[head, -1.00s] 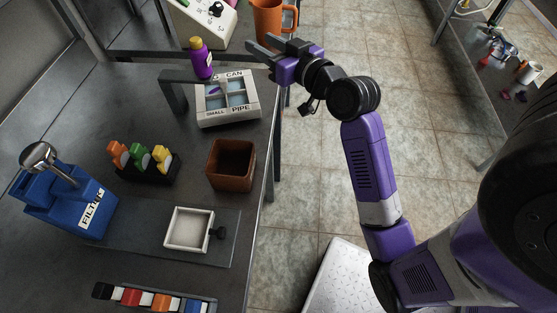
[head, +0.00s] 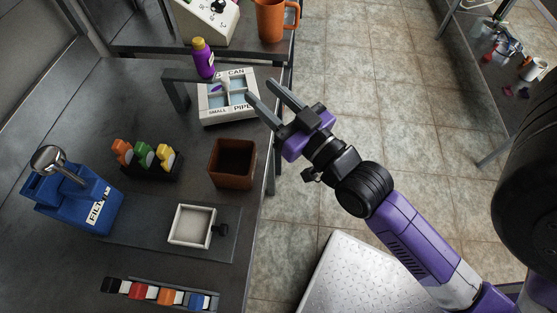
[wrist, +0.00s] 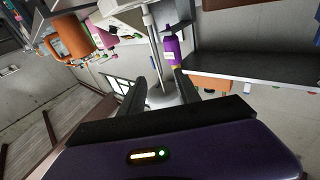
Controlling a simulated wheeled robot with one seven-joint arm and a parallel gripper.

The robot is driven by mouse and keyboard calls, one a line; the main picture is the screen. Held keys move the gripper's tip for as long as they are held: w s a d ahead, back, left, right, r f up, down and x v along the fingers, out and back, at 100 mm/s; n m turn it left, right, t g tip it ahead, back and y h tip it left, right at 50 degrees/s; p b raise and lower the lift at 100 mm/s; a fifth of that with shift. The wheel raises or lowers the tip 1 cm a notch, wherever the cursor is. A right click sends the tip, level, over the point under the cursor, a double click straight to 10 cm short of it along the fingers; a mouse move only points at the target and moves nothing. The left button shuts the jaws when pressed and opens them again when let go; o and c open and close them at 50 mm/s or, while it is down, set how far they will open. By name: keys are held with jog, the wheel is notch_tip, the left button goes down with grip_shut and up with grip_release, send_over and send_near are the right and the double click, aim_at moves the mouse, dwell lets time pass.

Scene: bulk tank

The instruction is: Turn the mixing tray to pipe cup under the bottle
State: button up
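The mixing tray (head: 248,115) is a square, pale tray with several cups, lettered "CAN", "SMALL" and "PIPE", on the grey bench. "PIPE" is on its near right side, "CAN" on its far side. A purple bottle with a yellow cap (head: 203,60) stands on a raised shelf at the tray's far left edge. It also shows in the wrist view (wrist: 172,48), beyond the fingers. Which cup lies under the bottle I cannot tell. My gripper (head: 262,95) is open and empty, its fingertips close to the tray's right side, seemingly above it; contact is unclear.
A brown square bin (head: 232,163) stands nearer on the bench. An orange mug (head: 272,20) is at the far right. Open floor lies right.

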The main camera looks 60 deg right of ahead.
jog(key=s+a+f+n+g+y+p, duration=0.1)
jog(key=s+a+f+n+y, duration=0.1)
jog(key=s+a, duration=0.6)
jog(key=shift+s+a+f+y+p, duration=0.25)
jog(key=shift+a+f+y, duration=0.35)
jog(key=shift+a+y, duration=0.75)
jog(key=shift+w+a+h, duration=0.1)
jog(key=shift+a+h, duration=0.05)
jog(key=shift+h, duration=0.1)
